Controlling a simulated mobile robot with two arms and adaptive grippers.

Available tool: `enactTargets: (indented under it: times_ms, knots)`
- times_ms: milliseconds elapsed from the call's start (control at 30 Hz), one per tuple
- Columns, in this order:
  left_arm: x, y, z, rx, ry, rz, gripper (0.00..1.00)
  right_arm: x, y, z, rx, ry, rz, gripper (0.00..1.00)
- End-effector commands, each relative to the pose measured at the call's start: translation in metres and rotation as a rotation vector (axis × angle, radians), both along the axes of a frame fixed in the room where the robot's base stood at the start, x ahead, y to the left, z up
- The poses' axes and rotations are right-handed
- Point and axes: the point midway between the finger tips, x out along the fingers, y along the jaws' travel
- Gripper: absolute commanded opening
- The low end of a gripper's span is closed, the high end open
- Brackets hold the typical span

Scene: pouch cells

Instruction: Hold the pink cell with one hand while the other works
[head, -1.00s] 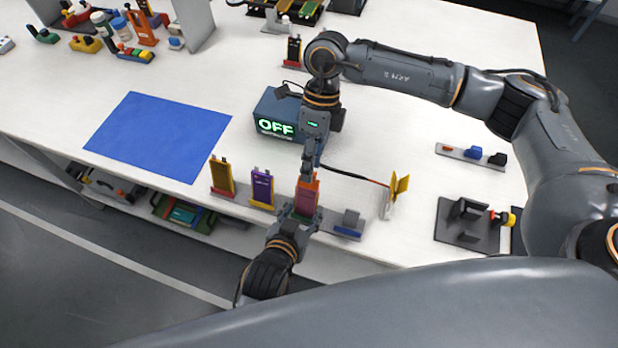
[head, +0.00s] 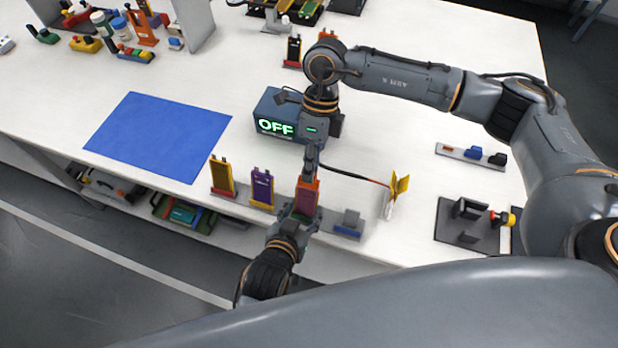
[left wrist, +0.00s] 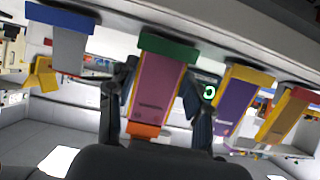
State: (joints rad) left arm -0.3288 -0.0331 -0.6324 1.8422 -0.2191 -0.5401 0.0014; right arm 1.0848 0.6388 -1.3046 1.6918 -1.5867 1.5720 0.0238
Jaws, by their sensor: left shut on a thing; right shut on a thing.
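The pink cell (head: 306,199) stands upright in a green base in the row near the table's front edge, with an orange piece (head: 309,182) at its top. In the left wrist view, the pink cell (left wrist: 157,85) appears upside down between my fingers. My left gripper (head: 297,215) is shut on the lower part of the cell from the front. My right gripper (head: 310,172) reaches down from above and is shut at the orange piece; its fingertips partly hide the contact.
A grey block with a blue base (head: 349,225) is on the right. Behind is a box reading OFF (head: 275,115); a cable runs to a yellow-flagged piece (head: 398,186). A blue mat (head: 158,135) lies clear.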

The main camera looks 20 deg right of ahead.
Motion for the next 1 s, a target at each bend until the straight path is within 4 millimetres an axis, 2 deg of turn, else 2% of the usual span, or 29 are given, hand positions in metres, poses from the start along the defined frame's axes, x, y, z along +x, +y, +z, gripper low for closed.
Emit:
enactTargets:
  times_ms: [1000]
  knots:
    - [0.0, 0.0, 0.0, 0.001, 0.001, 0.0, 0.33, 0.014, -0.009, 0.045, 0.0, 0.0, -0.001, 0.02]
